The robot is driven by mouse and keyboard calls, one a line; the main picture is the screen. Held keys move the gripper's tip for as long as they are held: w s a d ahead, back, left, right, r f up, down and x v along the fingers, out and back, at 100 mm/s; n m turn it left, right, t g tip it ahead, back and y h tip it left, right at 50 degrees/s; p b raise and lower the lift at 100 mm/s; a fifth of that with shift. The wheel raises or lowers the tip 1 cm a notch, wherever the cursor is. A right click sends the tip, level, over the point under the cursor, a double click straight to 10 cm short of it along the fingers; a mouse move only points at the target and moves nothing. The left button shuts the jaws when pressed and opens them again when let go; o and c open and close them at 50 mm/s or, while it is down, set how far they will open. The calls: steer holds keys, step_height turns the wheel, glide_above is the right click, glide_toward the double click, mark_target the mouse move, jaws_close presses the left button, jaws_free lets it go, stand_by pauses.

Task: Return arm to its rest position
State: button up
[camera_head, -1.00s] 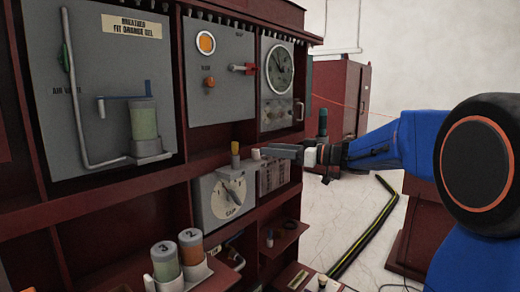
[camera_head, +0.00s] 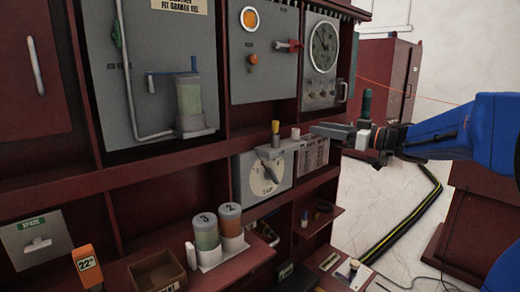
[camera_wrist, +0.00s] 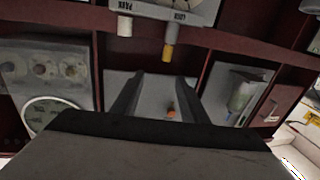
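My arm (camera_head: 450,138) is blue and reaches in from the right in the head view. My gripper (camera_head: 318,131) is at its end, in front of the dark red cabinet, close to the dial unit (camera_head: 264,179) and the white and yellow pegs on it. In the wrist view my gripper (camera_wrist: 165,76) shows two dark fingers set apart, with nothing between them. Behind the fingers is a grey panel with an orange knob (camera_wrist: 171,112). The picture is upside down there, with the dial unit (camera_wrist: 180,8) at the top.
The cabinet carries a breather panel (camera_head: 160,60) and a gauge panel (camera_head: 322,60). Numbered canisters (camera_head: 205,232), an open brown box (camera_head: 160,272) and an orange tag block (camera_head: 88,265) stand on the lower shelf. A black and yellow hose (camera_head: 405,225) lies on the pale floor at right.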

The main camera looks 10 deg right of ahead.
steer(key=s+d+m+t+h, duration=0.3)
steer(key=d+m+t+h, duration=0.3)
steer(key=h, duration=0.5)
steer(key=s+d+f+m+g+h, duration=0.4)
steer(key=s+f+m+h, duration=0.1)
steer(key=s+f, duration=0.35)
steer(key=s+a+f+g+y, duration=0.1)
steer(key=s+a+f+g, duration=0.2)
steer(key=s+f, duration=0.3)
steer(key=s+a+f+g, duration=0.2)
steer(key=s+f, duration=0.5)
steer(key=s, duration=0.4)
steer(key=s+a+f+n+g+y, duration=0.1)
steer(key=s+a+f+g, duration=0.2)
steer(key=s+f, duration=0.3)
steer(key=s+g, duration=0.1)
steer(key=s, duration=0.2)
steer(key=shift+a+f+g+y, duration=0.3)
steer(key=shift+a, duration=0.05)
